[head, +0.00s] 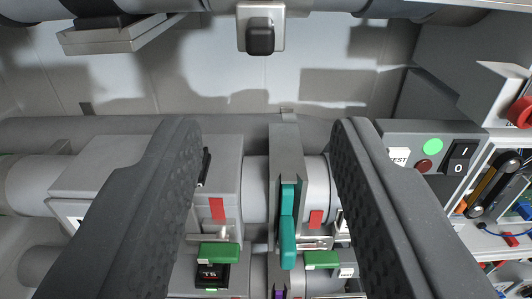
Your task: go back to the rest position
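My gripper (265,140) shows in the head view as two dark, textured fingers, one at left and one at right. The fingers are wide apart, with nothing held between them. Between and beyond them is a grey tube unit with a teal lever (287,225) pointing down. Two green handles, the left one (219,252) and the right one (322,260), sit below it. I cannot tell how far the fingers are from the lever. The fingers hide parts of the grey housings behind them.
A control box (455,140) with a green light and a black rocker switch stands at right. Beside it is an open cabinet (510,185) with tools and wires. A black knob on a plate (260,38) is at top centre. Large grey pipes (60,130) run across.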

